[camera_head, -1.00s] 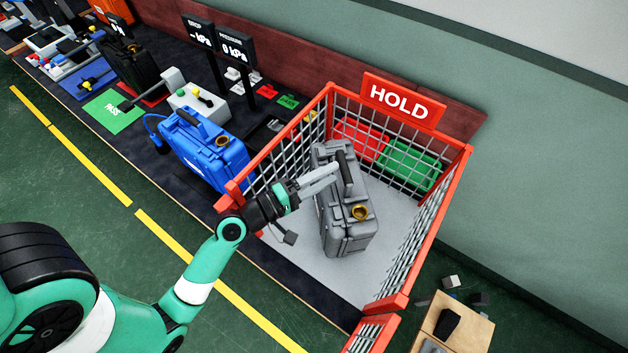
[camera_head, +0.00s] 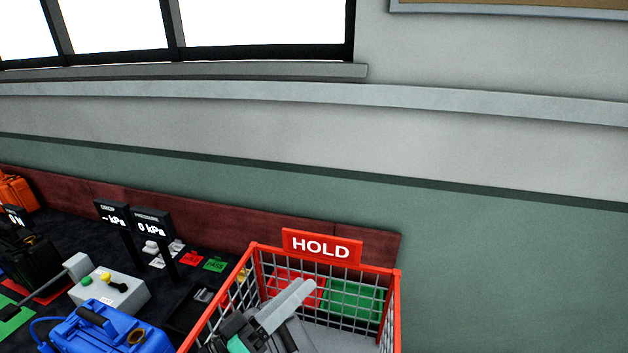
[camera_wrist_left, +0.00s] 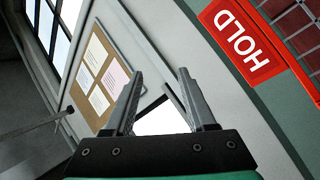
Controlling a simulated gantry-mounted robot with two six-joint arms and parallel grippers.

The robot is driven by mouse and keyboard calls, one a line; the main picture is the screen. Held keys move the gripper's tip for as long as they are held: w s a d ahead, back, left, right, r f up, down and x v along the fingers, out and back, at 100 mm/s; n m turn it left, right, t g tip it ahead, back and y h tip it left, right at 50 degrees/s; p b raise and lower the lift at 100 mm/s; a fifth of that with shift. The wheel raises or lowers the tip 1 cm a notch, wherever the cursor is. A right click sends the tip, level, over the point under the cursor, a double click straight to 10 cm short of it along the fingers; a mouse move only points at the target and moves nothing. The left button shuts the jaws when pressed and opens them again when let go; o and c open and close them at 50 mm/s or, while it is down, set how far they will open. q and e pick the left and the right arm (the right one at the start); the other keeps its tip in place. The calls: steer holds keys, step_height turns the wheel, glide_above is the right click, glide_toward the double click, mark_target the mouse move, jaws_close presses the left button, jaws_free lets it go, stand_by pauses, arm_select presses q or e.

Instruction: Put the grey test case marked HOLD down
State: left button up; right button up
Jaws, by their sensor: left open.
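The red wire basket (camera_head: 396,305) bears the red HOLD sign (camera_head: 321,247) at its back. My left gripper (camera_head: 299,292) shows over the basket, raised, with its fingers pointing up toward the sign. In the left wrist view its two fingers (camera_wrist_left: 160,78) stand apart with nothing between them. The HOLD sign (camera_wrist_left: 243,42) shows at that view's upper right. My right gripper is not in view.
A blue case (camera_head: 110,330) lies left of the basket, near a grey button box (camera_head: 112,290) and the pressure display (camera_head: 152,225). A red tray (camera_head: 296,283) and a green tray (camera_head: 352,298) show through the mesh. A wall stands behind.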

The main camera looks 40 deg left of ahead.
arm_select(q)
steer(key=s+d+r+m+t, duration=0.1)
steer(key=d+r+m+t, duration=0.1)
steer(key=r, duration=0.8)
steer(key=s+d+r+m+t, duration=0.1)
steer(key=d+r+m+t, duration=0.1)
steer(key=r, duration=0.8)
steer(key=s+d+r+m+t, duration=0.2)
steer(key=d+r+m, duration=0.2)
steer(key=r, duration=0.7)
steer(key=shift+d+m+t+h, duration=0.3)
steer(key=shift+m+t, duration=0.1)
steer(key=shift+m, duration=0.1)
steer(key=shift+r, duration=0.2)
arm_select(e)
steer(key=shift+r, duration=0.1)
arm_select(q)
step_height(320, 180, up, 34)
steer(key=p, duration=3.4)
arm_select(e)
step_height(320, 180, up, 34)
arm_select(q)
step_height(320, 180, down, 41)
steer(key=b, duration=4)
steer(key=shift+r, duration=0.2)
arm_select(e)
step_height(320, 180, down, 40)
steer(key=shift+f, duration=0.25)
